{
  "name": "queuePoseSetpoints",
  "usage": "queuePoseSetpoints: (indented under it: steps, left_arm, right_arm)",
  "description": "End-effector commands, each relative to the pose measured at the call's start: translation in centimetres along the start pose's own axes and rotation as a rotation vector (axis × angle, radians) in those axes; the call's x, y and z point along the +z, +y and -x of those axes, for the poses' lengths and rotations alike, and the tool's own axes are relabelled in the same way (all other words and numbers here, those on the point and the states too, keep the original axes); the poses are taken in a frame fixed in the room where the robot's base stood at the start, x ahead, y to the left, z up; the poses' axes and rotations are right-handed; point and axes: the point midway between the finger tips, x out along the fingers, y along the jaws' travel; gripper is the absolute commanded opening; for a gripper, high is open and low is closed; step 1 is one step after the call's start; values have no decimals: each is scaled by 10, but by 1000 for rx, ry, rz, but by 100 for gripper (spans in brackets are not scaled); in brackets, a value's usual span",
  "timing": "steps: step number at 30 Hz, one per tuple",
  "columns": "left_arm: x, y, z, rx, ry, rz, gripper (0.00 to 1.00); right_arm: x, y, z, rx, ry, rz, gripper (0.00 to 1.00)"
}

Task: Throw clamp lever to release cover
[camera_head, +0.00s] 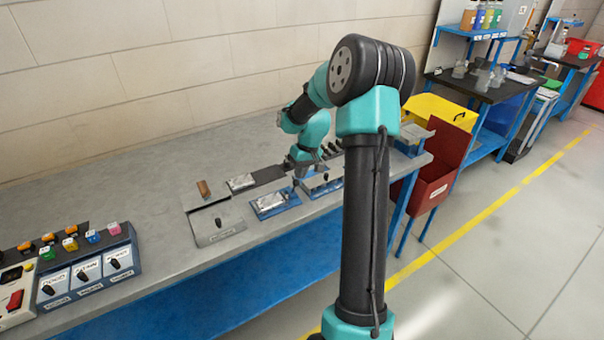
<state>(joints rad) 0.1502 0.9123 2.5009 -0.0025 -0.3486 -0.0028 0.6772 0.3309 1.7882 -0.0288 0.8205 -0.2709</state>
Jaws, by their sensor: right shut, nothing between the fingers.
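My right gripper (296,184) is small and far off in the head view, pointing down at the bench between two blue-based fixtures. Its fingers are shut and hold nothing. One fixture (267,204) with a silver block lies just left of it. The other blue fixture (314,191), with a grey top, is just right of it and partly hidden by my arm. I cannot tell for sure which part is the clamp lever or the cover, nor whether the fingers touch anything. My left gripper is out of view.
A grey plate (211,238) with a dark knob and a brown upright piece (204,189) stand left of the fixtures. A switch panel (92,270) is at far left. A red bin (437,187) and yellow bin (440,112) stand past the bench's right end. The bench's middle-left is bare.

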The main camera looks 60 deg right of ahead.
Motion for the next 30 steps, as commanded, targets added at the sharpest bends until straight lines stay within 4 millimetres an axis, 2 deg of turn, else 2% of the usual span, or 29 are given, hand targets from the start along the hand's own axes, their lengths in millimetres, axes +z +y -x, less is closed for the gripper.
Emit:
queuePoseSetpoints:
  steps: [14,19,25,30]
  left_arm:
    - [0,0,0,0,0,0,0]
    - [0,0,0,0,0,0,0]
    - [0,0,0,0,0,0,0]
    - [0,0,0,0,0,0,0]
  right_arm:
    - [-3,1,1,0,-1,0,0]
    - [-11,6,7,0,0,1,0]
    - [-29,19,25,0,0,6,0]
    - [-26,18,60,1,1,7,0]
